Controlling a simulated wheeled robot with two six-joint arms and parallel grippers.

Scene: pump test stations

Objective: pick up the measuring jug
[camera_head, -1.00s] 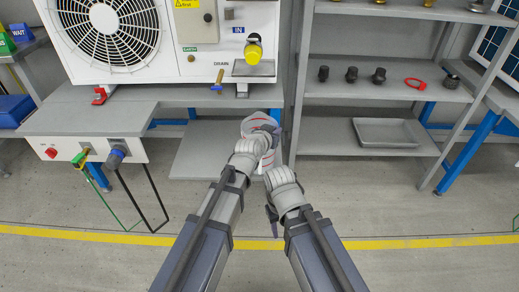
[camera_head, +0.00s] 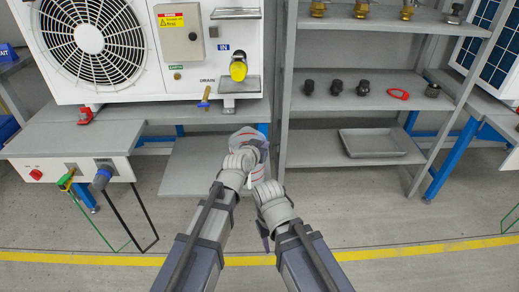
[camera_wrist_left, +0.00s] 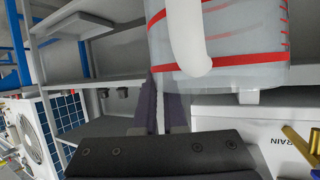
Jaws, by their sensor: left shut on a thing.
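The measuring jug (camera_head: 246,133) is a translucent vessel with red markings, at the middle of the head view in front of the low shelf under the bench. My left gripper (camera_head: 259,152) is shut on it and hides part of it. In the left wrist view the jug (camera_wrist_left: 245,45) shows large, with red bands and a white handle (camera_wrist_left: 187,35). The left gripper's dark fingers (camera_wrist_left: 166,103) reach toward the handle there. I cannot tell whether the jug touches anything below. My right gripper (camera_head: 263,236) is just right of and nearer than the left one; its jaw opening is unclear.
The bench (camera_head: 75,139) with a large fan unit (camera_head: 125,90) stands behind at left.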

